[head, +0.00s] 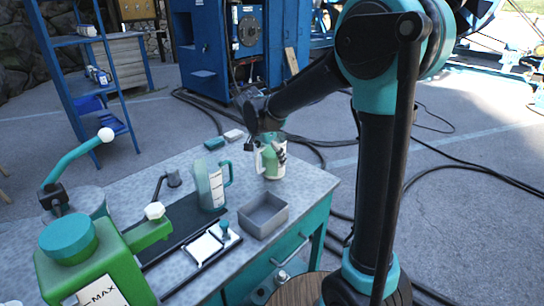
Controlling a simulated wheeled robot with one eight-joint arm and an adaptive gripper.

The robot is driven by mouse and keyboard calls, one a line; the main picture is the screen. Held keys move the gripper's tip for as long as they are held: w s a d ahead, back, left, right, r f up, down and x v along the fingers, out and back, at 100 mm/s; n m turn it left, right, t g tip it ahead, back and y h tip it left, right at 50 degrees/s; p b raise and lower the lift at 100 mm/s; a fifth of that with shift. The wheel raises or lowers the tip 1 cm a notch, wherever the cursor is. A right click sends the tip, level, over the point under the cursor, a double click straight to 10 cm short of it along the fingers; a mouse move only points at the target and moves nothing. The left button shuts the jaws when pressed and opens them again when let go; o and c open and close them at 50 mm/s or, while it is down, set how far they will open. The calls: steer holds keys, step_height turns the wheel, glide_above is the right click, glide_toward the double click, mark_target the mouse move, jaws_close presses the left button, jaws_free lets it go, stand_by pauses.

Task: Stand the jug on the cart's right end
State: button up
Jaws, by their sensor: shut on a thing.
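The cart has a grey metal top (316,181) and a teal side with a drawer. A small green and pale jug-like container (272,166) is near the top's far right corner. My gripper (273,149) comes down over it from behind and is shut on it. The container looks upright; I cannot tell whether its base touches the top. The gripper partly hides its upper part. A translucent green jug (209,186) with a handle on its right and a white label stands upright left of my gripper, by the black mat.
A grey open bin (263,215) stands in front of the held container. A black tray (185,226), a white plate-like piece (207,249) and a green machine (95,262) fill the left. Two small blocks (214,143) lie at the back edge. The right corner is bare.

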steer(key=shift+f, duration=0.1)
steer(key=o, duration=1.8)
steer(key=shift+o, duration=0.2)
steer(key=v, duration=1.2)
